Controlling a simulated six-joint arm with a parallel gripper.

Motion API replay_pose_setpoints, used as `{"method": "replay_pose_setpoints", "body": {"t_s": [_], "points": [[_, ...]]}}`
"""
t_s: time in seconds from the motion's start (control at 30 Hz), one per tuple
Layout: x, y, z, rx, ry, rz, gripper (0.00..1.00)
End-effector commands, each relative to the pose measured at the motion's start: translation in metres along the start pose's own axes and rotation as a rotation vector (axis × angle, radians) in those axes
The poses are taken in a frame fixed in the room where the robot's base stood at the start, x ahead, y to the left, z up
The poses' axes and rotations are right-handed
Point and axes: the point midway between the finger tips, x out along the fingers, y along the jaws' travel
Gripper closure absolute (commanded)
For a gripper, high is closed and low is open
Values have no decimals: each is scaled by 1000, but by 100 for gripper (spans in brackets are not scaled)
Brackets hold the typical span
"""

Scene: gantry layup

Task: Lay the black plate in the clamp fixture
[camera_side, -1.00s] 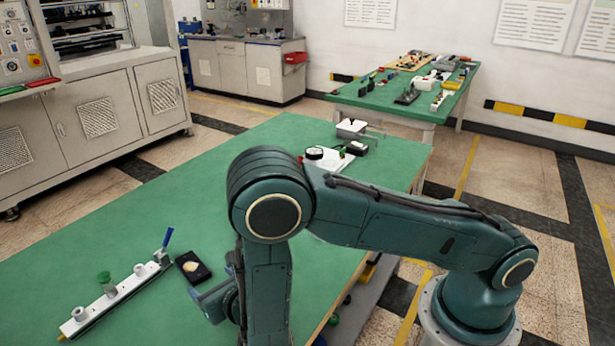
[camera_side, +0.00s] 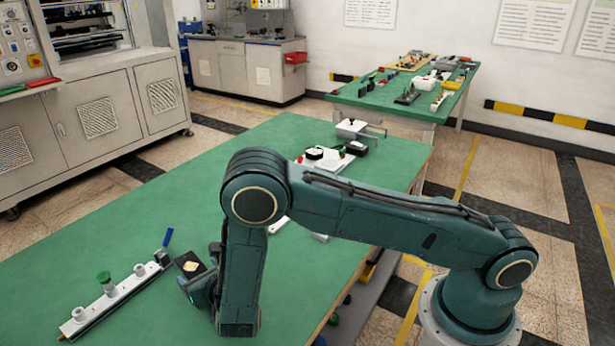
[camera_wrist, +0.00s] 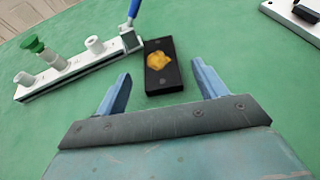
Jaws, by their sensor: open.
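The black plate (camera_wrist: 163,70) is a small dark rectangle with a yellow-orange patch on top, lying flat on the green bench. It also shows in the side view (camera_side: 189,265), partly hidden by my gripper. My gripper (camera_wrist: 160,74) is open and empty, its two blue fingers pointing toward the near end of the plate, one on each side. Beside the plate on the left is a long white rail (camera_wrist: 70,76) with a green knob, white cylinders and a blue lever. A white base (camera_side: 330,160) with dark and green parts sits farther back. I cannot tell which is the clamp fixture.
A small grey-white device (camera_side: 351,129) stands beyond the white base. The green bench (camera_side: 180,200) is clear across its middle. A second green table (camera_side: 370,98) with several items stands behind.

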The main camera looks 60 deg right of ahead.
Motion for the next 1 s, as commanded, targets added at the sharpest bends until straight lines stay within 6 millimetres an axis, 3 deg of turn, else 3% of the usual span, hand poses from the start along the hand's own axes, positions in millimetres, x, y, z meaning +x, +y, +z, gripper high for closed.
{"method": "replay_pose_setpoints", "body": {"t_s": [0.37,0.93,1.0], "points": [[36,-1,0,0,0,-1,29],[38,0,0,0,0,0,29],[38,0,0,0,0,0,43]]}}
